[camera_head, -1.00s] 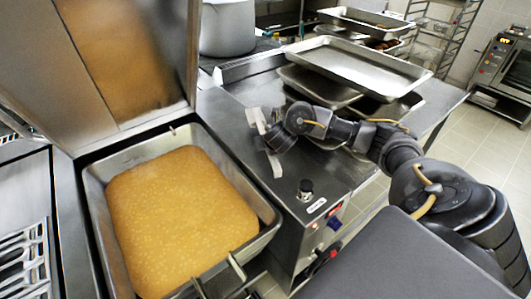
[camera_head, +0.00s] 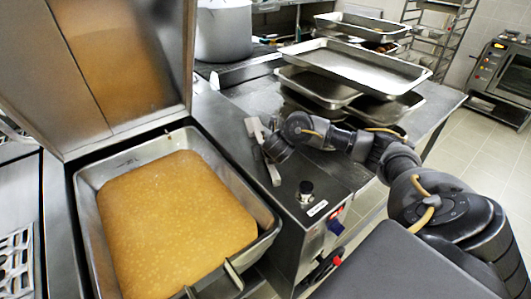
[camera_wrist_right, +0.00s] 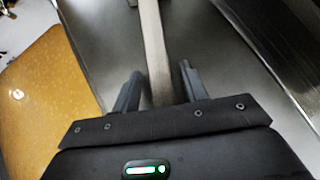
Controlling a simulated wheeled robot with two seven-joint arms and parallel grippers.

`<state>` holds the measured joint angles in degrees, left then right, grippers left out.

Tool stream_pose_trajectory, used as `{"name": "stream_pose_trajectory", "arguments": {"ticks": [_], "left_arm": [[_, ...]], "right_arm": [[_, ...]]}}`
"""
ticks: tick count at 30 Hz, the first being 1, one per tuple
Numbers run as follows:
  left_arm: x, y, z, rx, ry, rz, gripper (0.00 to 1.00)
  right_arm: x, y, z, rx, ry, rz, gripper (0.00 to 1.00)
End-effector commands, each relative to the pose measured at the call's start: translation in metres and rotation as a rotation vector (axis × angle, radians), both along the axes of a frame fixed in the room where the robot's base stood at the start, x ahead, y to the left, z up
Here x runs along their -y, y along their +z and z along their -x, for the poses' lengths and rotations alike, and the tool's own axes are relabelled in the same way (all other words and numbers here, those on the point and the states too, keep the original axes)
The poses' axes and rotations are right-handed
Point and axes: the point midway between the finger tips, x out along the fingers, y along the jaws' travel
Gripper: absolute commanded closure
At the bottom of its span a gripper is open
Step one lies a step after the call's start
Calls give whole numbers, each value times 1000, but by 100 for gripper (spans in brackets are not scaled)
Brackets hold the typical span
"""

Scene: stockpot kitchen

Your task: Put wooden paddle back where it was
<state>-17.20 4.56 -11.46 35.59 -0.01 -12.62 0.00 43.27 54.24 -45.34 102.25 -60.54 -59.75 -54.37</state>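The wooden paddle (camera_wrist_right: 154,45) shows as a long, pale grey-brown shaft in the right wrist view, running from the top edge down between my right fingers. In the head view a narrow pale strip that looks like it (camera_head: 273,172) shows by the gripper, over the counter beside the pan. My right gripper (camera_wrist_right: 161,68) has its fingers on either side of the shaft, with narrow gaps visible. It also shows in the head view (camera_head: 262,148). The paddle's ends are not clear. My left gripper is out of view.
A deep tilting pan (camera_head: 88,215) of yellow-orange food, its lid raised, stands at left. A control box with a black knob (camera_head: 305,188) is at its right. Metal trays (camera_head: 350,68) are stacked behind my arm. A large pot (camera_head: 223,35) stands at the back.

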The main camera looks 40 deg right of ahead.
Motion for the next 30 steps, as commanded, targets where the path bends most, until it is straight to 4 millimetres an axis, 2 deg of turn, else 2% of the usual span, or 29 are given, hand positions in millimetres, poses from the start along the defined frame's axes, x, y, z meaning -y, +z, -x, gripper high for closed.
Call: {"name": "stream_pose_trajectory", "arguments": {"ticks": [7, 11, 14, 18, 24, 30], "left_arm": [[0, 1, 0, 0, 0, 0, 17], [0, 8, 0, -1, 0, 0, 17], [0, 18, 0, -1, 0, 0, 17], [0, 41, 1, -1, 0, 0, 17], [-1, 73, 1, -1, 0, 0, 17], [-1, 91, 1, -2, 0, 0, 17]], "right_arm": [[0, 1, 0, 0, 0, 0, 57], [-2, 9, 3, -1, 1, 0, 57], [-7, 22, 13, -1, 4, -1, 57], [-16, 49, 34, 0, 6, 0, 57], [-27, 78, 61, -1, 4, 1, 57], [-32, 87, 73, 0, 1, 1, 57]]}}
